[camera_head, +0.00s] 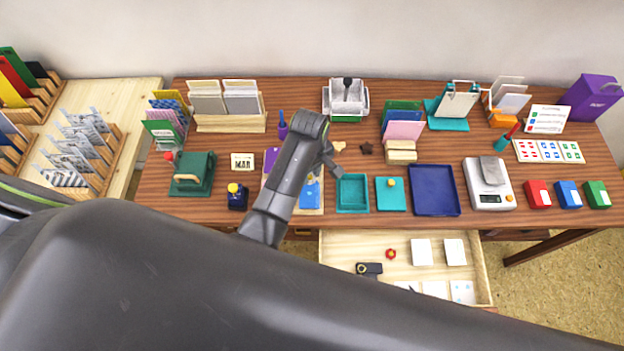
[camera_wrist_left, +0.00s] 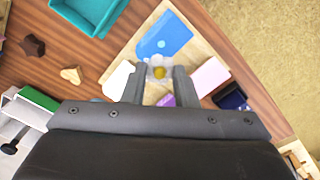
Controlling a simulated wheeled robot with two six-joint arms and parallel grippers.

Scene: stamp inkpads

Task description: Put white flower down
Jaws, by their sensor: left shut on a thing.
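My left gripper (camera_head: 334,168) is above the table, over the right side of a light wooden board (camera_head: 318,206). In the left wrist view its two fingers (camera_wrist_left: 159,86) are shut on a white flower (camera_wrist_left: 153,62) with a yellow centre, held at the fingertips. The flower is seen over the board, beside a blue card (camera_wrist_left: 165,38); its height above the board is hard to tell. In the head view I cannot make out the flower. My right gripper is not in view.
A teal tray (camera_head: 352,209) lies right of the board, then a teal pad (camera_head: 391,204) and a dark blue tray (camera_head: 434,213). A tan piece (camera_head: 340,147) and a brown star (camera_head: 366,148) lie behind. An open drawer (camera_head: 400,238) is in front.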

